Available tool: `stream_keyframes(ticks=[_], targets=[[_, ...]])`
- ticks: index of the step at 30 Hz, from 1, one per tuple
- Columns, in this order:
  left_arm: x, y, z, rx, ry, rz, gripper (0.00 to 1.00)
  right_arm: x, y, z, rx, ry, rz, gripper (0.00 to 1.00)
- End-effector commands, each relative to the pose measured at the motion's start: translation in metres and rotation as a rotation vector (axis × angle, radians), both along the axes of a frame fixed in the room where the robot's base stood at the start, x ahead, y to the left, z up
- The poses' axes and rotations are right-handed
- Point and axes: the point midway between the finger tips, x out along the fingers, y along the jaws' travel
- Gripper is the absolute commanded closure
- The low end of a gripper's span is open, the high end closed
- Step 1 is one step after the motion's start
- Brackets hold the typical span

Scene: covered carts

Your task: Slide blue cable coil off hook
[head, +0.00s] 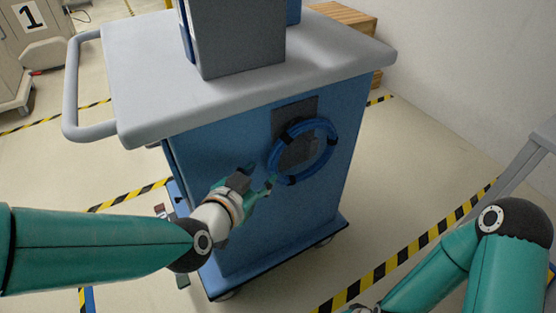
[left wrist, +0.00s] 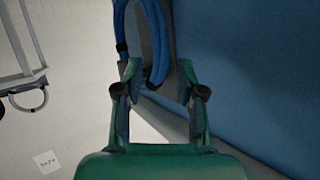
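The blue cable coil (head: 331,148) hangs as a ring with dark ties against a dark plate (head: 294,113) on the blue side of the cart. I cannot make out the hook itself. My left gripper (head: 262,177) is at the coil's lower left edge. In the left wrist view the fingers of my left gripper (left wrist: 159,72) are apart, with the lower part of the coil (left wrist: 158,62) between them and a gap showing on the left.
The cart's grey top (head: 340,48) overhangs the coil and carries a grey box (head: 240,40). A grey push handle (head: 72,90) sticks out left. A wooden crate (head: 345,17) stands behind. Floor right of the cart is clear up to a grey frame (head: 525,155).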

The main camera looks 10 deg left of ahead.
Motion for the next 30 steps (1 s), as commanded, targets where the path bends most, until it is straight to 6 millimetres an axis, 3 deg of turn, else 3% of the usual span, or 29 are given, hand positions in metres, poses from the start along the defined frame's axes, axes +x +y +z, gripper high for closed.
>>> stream_keyframes(ticks=[6,12,26,30], targets=[[0.039,-0.012,-0.02,0.001,0.001,0.0,0.61,0.0,0.0,-0.013,0.0,0.0,-0.001,0.6],[0.063,-0.02,-0.029,0.001,0.002,-0.001,0.61,0.0,0.0,-0.018,0.0,-0.001,0.0,0.6],[0.074,-0.024,-0.032,0.001,0.0,-0.001,0.61,0.0,0.0,-0.019,0.0,-0.001,0.0,0.6],[0.074,-0.024,-0.032,0.001,0.0,-0.001,0.81,0.0,0.0,-0.019,0.0,-0.001,0.0,0.6]])
